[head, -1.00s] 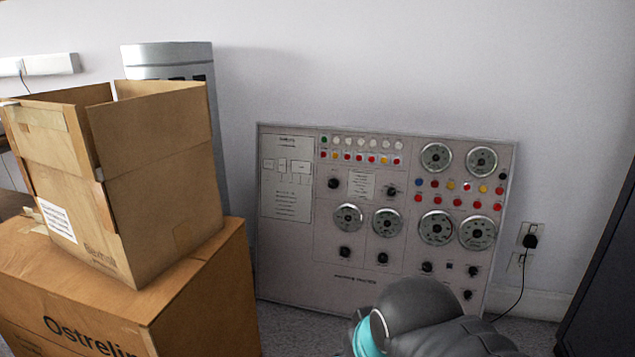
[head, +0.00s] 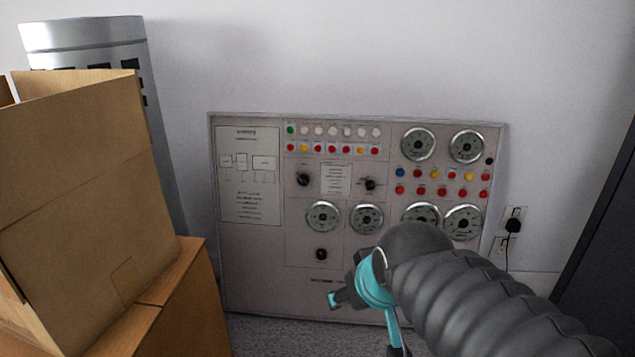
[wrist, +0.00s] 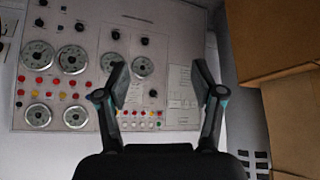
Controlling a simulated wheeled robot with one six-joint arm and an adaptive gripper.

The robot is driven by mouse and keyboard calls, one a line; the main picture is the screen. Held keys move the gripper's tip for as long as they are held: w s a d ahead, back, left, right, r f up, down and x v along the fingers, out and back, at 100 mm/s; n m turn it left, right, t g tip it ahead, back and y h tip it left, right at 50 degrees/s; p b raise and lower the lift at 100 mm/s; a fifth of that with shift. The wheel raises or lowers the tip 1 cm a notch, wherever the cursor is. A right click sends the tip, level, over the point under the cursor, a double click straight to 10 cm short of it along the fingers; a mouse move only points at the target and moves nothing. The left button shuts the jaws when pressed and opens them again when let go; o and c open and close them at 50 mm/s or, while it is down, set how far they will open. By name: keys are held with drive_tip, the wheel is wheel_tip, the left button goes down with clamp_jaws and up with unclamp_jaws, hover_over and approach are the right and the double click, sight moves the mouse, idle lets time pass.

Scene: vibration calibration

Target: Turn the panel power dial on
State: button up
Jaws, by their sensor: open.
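The grey control panel (head: 255,275) leans against the wall, with several gauges, rows of coloured lights and black dials. One dial (head: 303,179) is at the upper left, another (head: 370,184) right of it, a third (head: 321,254) below the gauges. I cannot read which is the power dial. My gripper (head: 366,325) is in front of the panel's lower part, and my arm hides its lower right. In the wrist view the panel is upside down. My gripper (wrist: 160,82) is open and empty there, with the upper-left dial (wrist: 153,93) seen between its fingers, apart from them.
Stacked cardboard boxes (head: 90,190) stand at the left, close to the panel's left side. A silver cylinder (head: 85,38) is behind them. A wall socket with a black plug (head: 513,225) is right of the panel, and a dark cabinet (head: 600,240) stands farther right.

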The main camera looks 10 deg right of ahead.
drive_tip(key=w+a+n+t, duration=0.1)
drive_tip(key=w+n+t, duration=0.1)
drive_tip(key=w, duration=1.1)
drive_tip(key=n+t+b, duration=0.2)
drive_tip(key=n+t, duration=0.1)
drive_tip(key=t, duration=0.4)
approach(302, 182)
drive_tip(key=s+a+r, duration=0.2)
drive_tip(key=s+r, duration=0.2)
drive_tip(key=s, duration=0.6)
drive_tip(key=w+f+n+t+h, duration=0.2)
drive_tip(key=w+f, duration=0.4)
drive_tip(key=w, duration=0.4)
drive_tip(key=w+d, duration=0.1)
drive_tip(key=w, duration=0.4)
drive_tip(key=w+d+p, duration=0.1)
drive_tip(key=w, duration=0.3)
drive_tip(key=shift+w+r, duration=0.1)
drive_tip(key=shift+w, duration=0.25)
drive_tip(key=shift+m, duration=0.3)
drive_tip(key=c, duration=1.1)
